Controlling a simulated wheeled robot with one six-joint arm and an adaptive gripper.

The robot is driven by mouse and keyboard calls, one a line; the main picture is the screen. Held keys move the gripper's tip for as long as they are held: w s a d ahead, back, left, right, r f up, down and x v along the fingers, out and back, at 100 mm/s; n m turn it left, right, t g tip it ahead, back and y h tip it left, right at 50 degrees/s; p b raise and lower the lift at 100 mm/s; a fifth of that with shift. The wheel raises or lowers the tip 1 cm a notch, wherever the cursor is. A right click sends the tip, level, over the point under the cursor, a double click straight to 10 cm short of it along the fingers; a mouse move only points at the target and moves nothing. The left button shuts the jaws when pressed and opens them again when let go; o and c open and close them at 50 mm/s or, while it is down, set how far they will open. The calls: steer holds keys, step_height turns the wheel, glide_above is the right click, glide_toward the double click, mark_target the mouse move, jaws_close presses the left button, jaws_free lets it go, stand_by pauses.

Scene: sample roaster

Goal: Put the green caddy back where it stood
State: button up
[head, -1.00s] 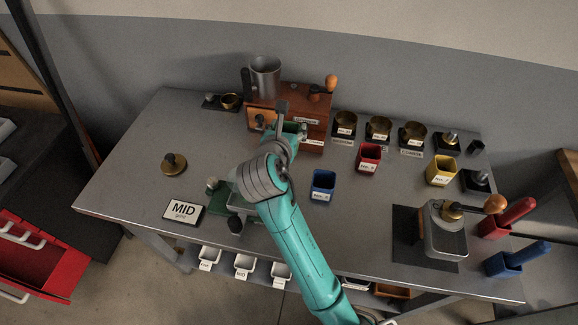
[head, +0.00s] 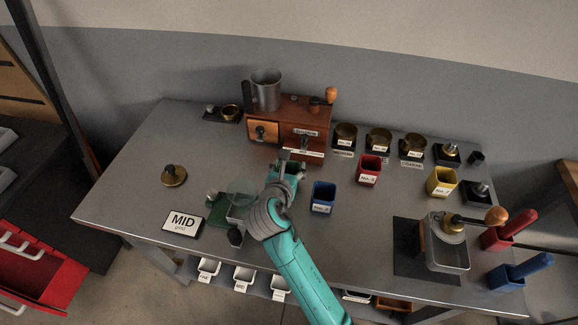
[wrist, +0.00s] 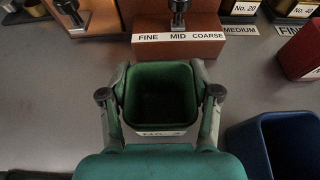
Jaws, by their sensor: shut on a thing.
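The green caddy (wrist: 160,70) is an open, empty-looking square cup with a pale label on its near side. In the wrist view my gripper (wrist: 160,88) is shut on it, one finger on each side. In the head view my gripper (head: 289,166) is in front of the wooden grinder box and left of the blue caddy (head: 323,197). The green caddy is largely hidden there by my wrist. I cannot tell whether its base touches the table.
The grinder (head: 290,125) with its FINE, MID, COARSE strip stands behind. The red caddy (head: 369,170) and yellow caddy (head: 441,181) stand to the right.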

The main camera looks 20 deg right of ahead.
steer(key=shift+f, duration=0.15)
steer(key=o, duration=1)
steer(key=shift+r, duration=0.2)
steer(key=v, duration=0.7)
steer(key=shift+s+a, duration=0.15)
steer(key=shift+s, duration=0.05)
